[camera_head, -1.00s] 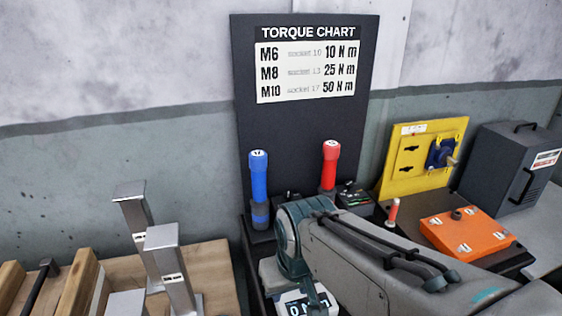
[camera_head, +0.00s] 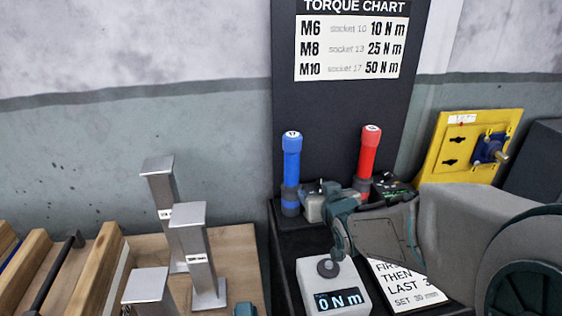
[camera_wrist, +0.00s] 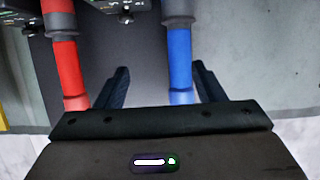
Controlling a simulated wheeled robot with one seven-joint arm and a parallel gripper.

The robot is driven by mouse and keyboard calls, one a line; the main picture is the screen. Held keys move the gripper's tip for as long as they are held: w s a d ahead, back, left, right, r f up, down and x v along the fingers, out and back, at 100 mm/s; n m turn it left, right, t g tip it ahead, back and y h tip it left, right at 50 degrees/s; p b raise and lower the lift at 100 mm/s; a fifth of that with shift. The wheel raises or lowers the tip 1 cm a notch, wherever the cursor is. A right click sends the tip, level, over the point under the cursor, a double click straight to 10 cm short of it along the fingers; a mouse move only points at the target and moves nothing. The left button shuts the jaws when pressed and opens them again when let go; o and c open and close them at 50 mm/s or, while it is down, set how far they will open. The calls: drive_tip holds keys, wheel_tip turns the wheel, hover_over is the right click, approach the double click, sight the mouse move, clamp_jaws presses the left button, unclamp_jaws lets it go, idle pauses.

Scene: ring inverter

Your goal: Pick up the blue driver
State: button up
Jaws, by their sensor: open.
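The blue driver (camera_head: 291,160) stands upright in the head view, in front of the black board. It also shows in the wrist view (camera_wrist: 179,60), between the two fingers and nearer the right one. My gripper (camera_wrist: 161,67) is open, with a gap visible between each finger and the driver. In the head view my arm reaches in from the right and ends just right of the blue driver; the fingers cannot be made out there. The driver's lower part is partly covered by its dark holder.
A red driver (camera_head: 369,150) stands right of the blue one; in the wrist view (camera_wrist: 65,60) it is outside the left finger. A torque meter (camera_head: 334,289) reading 0 Nm sits in front. Metal posts (camera_head: 190,232) stand left. A yellow panel (camera_head: 455,140) is right.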

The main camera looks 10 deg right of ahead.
sight(290, 152)
drive_tip(key=w+a+t+y+p, duration=0.1)
drive_tip(key=w, duration=0.4)
drive_tip(key=w+a+r+n+t+p, duration=0.1)
drive_tip(key=w, duration=0.4)
drive_tip(key=w+a+r+t+y+p, duration=0.1)
drive_tip(key=w+a+t, duration=0.1)
drive_tip(key=w, duration=0.4)
drive_tip(key=shift+y, duration=0.3)
drive_tip(key=c, duration=1.2)
drive_tip(key=shift+r+n, duration=0.15)
drive_tip(key=shift+n, duration=0.15)
